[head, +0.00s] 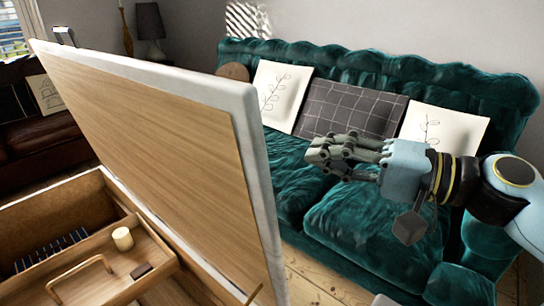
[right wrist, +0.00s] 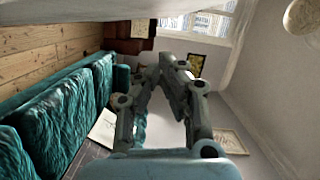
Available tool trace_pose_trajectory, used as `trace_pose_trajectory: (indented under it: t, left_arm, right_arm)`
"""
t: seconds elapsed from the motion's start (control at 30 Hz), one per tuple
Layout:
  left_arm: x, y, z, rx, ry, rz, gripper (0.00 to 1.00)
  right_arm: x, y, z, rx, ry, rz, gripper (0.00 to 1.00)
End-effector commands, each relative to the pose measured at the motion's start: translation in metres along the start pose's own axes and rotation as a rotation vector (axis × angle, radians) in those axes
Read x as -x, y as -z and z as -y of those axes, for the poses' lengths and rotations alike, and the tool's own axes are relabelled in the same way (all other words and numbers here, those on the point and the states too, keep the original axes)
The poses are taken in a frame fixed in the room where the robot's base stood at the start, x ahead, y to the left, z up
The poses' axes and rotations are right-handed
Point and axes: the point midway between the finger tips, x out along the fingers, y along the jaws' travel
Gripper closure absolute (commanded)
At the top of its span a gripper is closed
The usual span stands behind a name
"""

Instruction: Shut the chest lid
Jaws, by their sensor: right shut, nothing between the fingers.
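The chest lid (head: 160,140) stands raised and tilted in the head view, with a wood-coloured inner face and a pale padded rim. The open chest (head: 60,205) lies below it at the lower left, its inside exposed. My right gripper (head: 318,153) is shut and empty. It appears right of the lid's edge in the picture, in front of the sofa, with a visible gap between them. Its closed fingers also show in the right wrist view (right wrist: 168,62). The lid's outer side is hidden in the head view. My left gripper is not in view.
Inside the chest, a wooden tray (head: 110,289) with a handle holds a cream cylinder (head: 122,238) and a small dark block (head: 141,271). A green sofa (head: 345,215) with cushions stands behind. Bare floorboards (head: 310,288) show between lid and sofa.

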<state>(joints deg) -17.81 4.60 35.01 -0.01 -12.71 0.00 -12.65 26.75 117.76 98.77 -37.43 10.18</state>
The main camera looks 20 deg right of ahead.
Motion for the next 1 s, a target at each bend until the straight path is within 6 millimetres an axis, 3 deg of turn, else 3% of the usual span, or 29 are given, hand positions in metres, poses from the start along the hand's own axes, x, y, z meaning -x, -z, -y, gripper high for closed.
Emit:
trace_pose_trajectory:
  t: [0.27,0.53,1.0]
  left_arm:
    - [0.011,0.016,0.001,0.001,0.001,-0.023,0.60]
    - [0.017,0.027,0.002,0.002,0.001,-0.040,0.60]
    - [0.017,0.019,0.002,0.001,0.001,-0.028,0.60]
  right_arm:
    - [-0.057,0.001,0.003,-0.004,0.004,-0.001,1.00]
    - [-0.063,-0.034,0.001,-0.003,0.000,0.001,1.00]
    - [-0.064,-0.039,0.000,0.001,-0.002,0.000,1.00]
